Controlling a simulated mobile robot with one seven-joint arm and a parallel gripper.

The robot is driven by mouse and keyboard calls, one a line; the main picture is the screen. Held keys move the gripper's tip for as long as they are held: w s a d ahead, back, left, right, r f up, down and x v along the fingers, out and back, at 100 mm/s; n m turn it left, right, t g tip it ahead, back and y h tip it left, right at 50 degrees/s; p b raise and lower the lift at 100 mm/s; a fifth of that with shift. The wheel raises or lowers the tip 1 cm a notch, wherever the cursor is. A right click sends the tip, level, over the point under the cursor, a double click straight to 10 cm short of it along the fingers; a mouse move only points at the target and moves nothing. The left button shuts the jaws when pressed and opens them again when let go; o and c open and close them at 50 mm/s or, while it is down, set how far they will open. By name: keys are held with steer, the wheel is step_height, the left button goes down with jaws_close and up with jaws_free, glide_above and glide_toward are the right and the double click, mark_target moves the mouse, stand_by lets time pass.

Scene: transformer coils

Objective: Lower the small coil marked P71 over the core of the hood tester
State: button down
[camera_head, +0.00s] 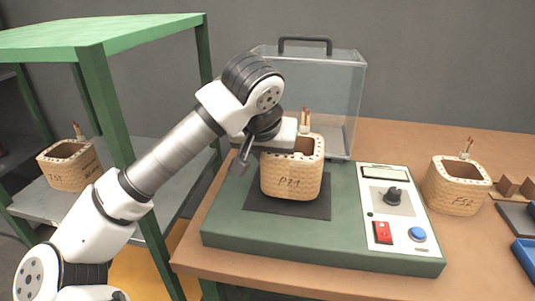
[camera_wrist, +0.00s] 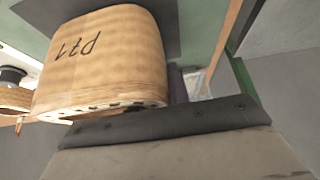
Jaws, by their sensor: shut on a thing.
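The small coil marked P71 (camera_head: 291,180) is a tan, wrapped, hollow block. In the head view it is upright over the black pad (camera_head: 257,203) of the green hood tester (camera_head: 290,245). My gripper (camera_head: 296,147) is shut on the coil's upper wall at its left and back side. In the wrist view the coil (camera_wrist: 105,60) fills the upper left, with its mark upside down. I cannot tell whether its underside touches the pad. The core is hidden, so I cannot tell whether the coil is around it.
A clear hood (camera_head: 345,85) with a dark handle stands behind the coil. The control panel (camera_head: 391,207) is to its right. Coil F52 (camera_head: 455,190) stands on the wooden table at right. Another coil (camera_head: 68,168) sits on the shelf of the green rack (camera_head: 95,85) at left.

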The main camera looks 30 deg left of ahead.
steer(key=shift+f, duration=0.15)
steer(key=shift+f+b, duration=0.85)
steer(key=shift+b, duration=0.1)
steer(key=c, duration=1.2)
jaws_free()
steer(key=shift+a, duration=0.1)
steer(key=shift+c, duration=0.2)
steer(key=shift+d, duration=0.2)
steer(key=shift+d, duration=0.1)
steer(key=shift+c, duration=1.4)
steer(key=shift+r, duration=0.1)
